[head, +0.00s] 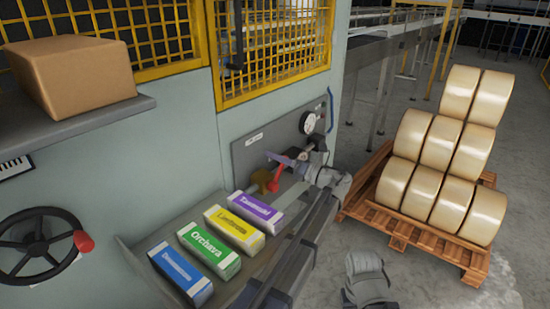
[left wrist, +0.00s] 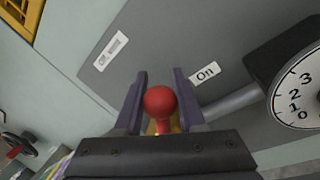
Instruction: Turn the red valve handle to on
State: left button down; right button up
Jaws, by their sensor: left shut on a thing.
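The red valve handle (head: 275,180) sits on a brass valve (head: 261,183) in front of a grey panel on the machine wall. My left gripper (head: 283,160) is at the handle, its purple fingers around the handle's end. In the left wrist view, the round red knob (left wrist: 160,101) lies between the two fingers of the gripper (left wrist: 160,76), which is shut on it. An "On" label (left wrist: 205,73) is just right of the fingers, and another label (left wrist: 110,50), hard to read, is at upper left. My right gripper is not in view.
A round gauge (head: 308,122) is mounted on the panel, above right of the valve. Several coloured cartons (head: 207,252) lie on a shelf below. A black handwheel (head: 38,245) is at far left, a cardboard box (head: 70,72) above it. A pallet (head: 400,228) of large rolls stands right.

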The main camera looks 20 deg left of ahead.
pick_arm(q)
jog(key=c, duration=0.5)
grip_release()
jog(key=shift+d, duration=0.1)
jog(key=r+v, duration=0.1)
jog(key=v, duration=0.6)
jog(key=shift+d+f+b, duration=0.35)
jog(key=shift+f+b, duration=0.1)
jog(key=shift+f, duration=0.1)
